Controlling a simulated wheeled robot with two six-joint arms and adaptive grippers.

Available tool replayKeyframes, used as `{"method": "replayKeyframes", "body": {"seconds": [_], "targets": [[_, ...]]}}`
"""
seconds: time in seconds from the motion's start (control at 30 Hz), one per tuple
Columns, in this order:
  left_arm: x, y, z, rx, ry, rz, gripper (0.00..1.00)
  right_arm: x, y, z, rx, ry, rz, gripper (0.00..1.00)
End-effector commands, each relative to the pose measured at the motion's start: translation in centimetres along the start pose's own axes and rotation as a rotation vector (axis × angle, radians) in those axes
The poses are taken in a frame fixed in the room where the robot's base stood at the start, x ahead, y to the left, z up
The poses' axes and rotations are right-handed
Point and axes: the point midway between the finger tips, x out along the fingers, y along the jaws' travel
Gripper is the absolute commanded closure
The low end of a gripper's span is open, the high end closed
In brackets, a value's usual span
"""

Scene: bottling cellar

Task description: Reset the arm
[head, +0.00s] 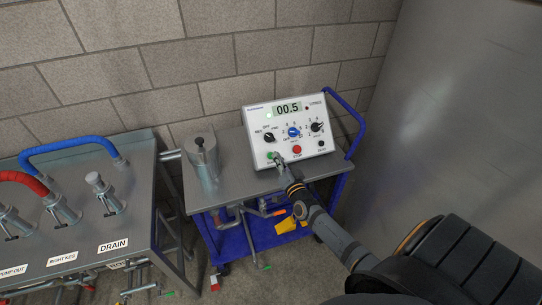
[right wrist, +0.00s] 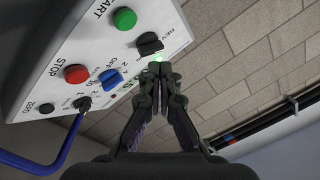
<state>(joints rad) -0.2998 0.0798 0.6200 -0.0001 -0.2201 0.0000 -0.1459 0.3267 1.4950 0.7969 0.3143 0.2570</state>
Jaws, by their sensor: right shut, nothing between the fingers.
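My right gripper (head: 279,162) is shut and empty at the front of the white control box (head: 259,119), close to the green button (head: 270,155). In the right wrist view my shut fingertips (right wrist: 162,68) point up beside the panel, below a black knob (right wrist: 149,44). The green button (right wrist: 125,19) lies up and left of them there. I cannot tell whether the fingers touch the panel. My right arm reaches in from the lower right. My left gripper is not in view.
The box's display (head: 288,108) reads 00.5. A blue knob (head: 293,131) and red button (head: 297,149) are on its face. A bench with hoses (head: 134,180) stands left. A grey wall (head: 455,110) is at right.

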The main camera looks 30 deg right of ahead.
Motion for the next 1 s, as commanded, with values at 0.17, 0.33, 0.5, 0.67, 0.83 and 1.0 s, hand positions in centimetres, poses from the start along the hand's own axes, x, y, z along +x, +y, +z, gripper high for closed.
{"method": "replayKeyframes", "body": {"seconds": [0.17,0.33,0.5,0.67,0.83,1.0], "targets": [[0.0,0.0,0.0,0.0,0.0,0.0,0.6,0.0,0.0,0.0,0.0,0.0,0.0,1.0],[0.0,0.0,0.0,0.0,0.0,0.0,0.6,0.0,0.0,0.0,0.0,0.0,0.0,1.0],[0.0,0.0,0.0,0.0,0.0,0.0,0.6,-0.1,-0.4,0.5,-0.009,-0.023,-0.004,1.0],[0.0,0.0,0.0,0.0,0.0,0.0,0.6,-2.8,-4.2,5.9,-0.132,-0.29,-0.035,1.0],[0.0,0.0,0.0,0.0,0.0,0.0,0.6,-10.3,-7.3,11.2,-0.408,-0.698,-0.02,1.0],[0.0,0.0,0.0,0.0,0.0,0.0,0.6,-16.4,-7.1,11.5,-0.596,-0.939,0.058,1.0]]}}
